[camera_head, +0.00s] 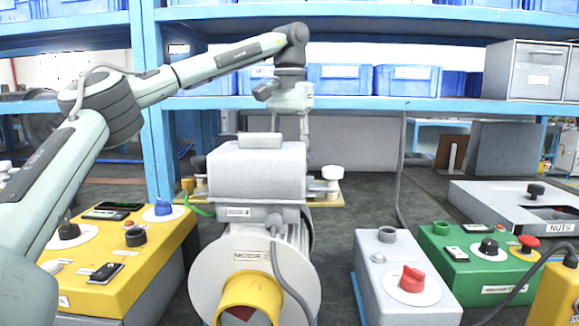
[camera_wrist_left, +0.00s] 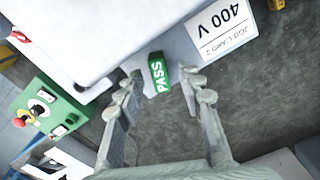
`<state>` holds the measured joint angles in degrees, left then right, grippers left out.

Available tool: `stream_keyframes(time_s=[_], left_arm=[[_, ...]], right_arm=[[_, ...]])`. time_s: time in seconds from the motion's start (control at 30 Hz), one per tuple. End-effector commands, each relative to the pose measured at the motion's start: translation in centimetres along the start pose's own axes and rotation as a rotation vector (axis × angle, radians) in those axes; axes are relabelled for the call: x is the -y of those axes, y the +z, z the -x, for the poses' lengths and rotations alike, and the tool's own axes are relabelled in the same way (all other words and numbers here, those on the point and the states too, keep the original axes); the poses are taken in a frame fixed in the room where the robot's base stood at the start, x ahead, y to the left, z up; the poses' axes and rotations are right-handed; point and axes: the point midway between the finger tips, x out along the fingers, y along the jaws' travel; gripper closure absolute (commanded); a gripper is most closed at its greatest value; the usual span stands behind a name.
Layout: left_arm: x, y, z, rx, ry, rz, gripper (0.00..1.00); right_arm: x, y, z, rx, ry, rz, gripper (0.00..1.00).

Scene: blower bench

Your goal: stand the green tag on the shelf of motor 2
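The green tag (camera_wrist_left: 158,75), marked PASS, shows in the left wrist view beside a pale panel with a 400 V label (camera_wrist_left: 224,28). My left gripper (camera_wrist_left: 160,84) is open, its fingers on either side of the tag with a visible gap to each. I cannot tell whether the tag rests on the shelf. In the head view my left arm reaches over and down behind the grey box (camera_head: 256,172) on the motor (camera_head: 208,283), whose plate seems to read MOTOR 2. The box hides the fingertips and the tag there. My right gripper is not in view.
A yellow control box (camera_head: 150,262) stands left of the motor. A grey box with a red knob (camera_head: 383,246) and a green box (camera_head: 466,279) stand to its right. A blue rack with bins (camera_head: 340,80) is behind. Cables hang near the motor.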

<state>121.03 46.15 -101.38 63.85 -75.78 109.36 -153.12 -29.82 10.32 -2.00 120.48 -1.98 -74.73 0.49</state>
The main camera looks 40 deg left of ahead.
Motion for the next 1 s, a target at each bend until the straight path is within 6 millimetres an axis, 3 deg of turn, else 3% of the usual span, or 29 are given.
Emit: stream_keyframes(time_s=[0.23,0.4,1.0], left_arm=[[-0.1,0.0,4.6,-0.002,0.001,0.001,0.63],[0.0,0.0,6.1,-0.002,0.001,0.001,0.63],[0.0,0.0,6.2,0.0,0.001,0.001,0.63]], right_arm=[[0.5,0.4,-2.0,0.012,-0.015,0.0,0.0],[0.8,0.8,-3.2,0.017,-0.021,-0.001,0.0],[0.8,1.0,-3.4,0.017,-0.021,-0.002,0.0]])
